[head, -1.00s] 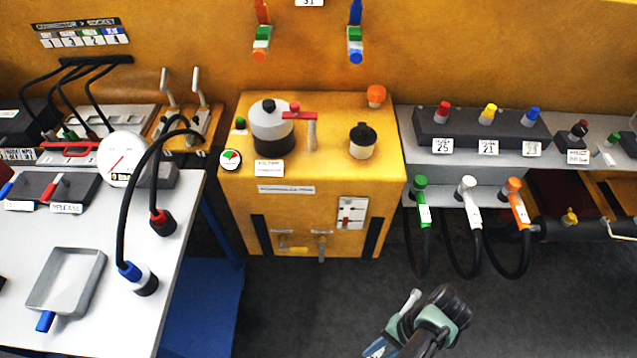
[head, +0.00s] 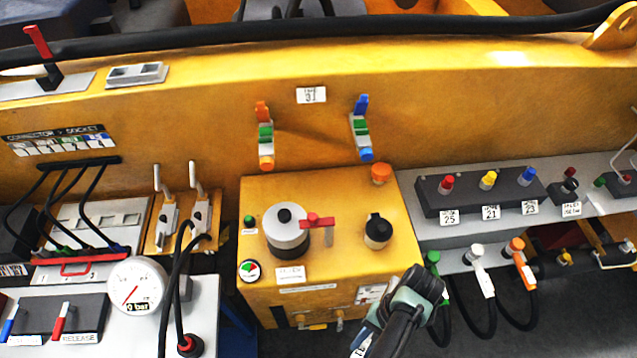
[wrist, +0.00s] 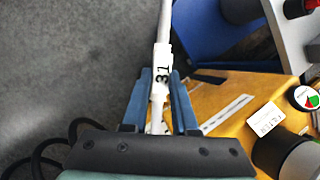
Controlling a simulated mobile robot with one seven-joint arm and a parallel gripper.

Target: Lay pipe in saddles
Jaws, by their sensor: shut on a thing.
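In the wrist view my gripper (wrist: 162,76) has its blue fingers closed around a thin white pipe (wrist: 165,25) with a white tag reading 31. The pipe runs up between the fingers and out of the top of the frame. Two saddles, left (head: 265,135) and right (head: 361,128), with orange, green and blue parts, are fixed to the yellow wall. A plate reading 31 (head: 311,95) sits between and above them. Both saddles look empty.
The yellow box (head: 350,215) below the saddles carries a kettle-shaped canister (head: 288,238) with a red handle, a black-topped knob (head: 378,230) and an orange cap (head: 381,173). Grey connector shelves (head: 600,165) stand right. A gauge (head: 137,284) and looping black cables stand left.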

